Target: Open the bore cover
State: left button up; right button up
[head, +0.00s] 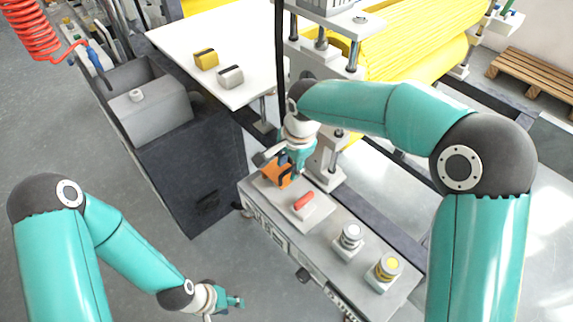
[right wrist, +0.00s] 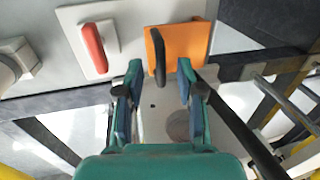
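The bore cover appears to be the orange plate with a black bar handle (right wrist: 192,42). In the head view the orange plate (head: 277,177) sits at the far left end of the grey panel, partly hidden by my right gripper (head: 281,158). In the right wrist view my right gripper (right wrist: 158,82) is open, its two fingers apart on either side of the handle's near end. I cannot tell whether they touch it. My left gripper (head: 234,302) hangs low at the bottom of the head view, away from the panel; its finger gap is unclear.
A red lever (head: 303,201) on a pale plate lies beside the orange plate. Two round knobs, white-topped (head: 351,232) and yellow-topped (head: 388,265), stand further along the panel. A white table (head: 180,42) holds yellow and grey blocks. Yellow rolls (head: 420,45) lie behind.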

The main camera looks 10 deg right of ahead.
jog(key=shift+f, duration=0.45)
grip_shut()
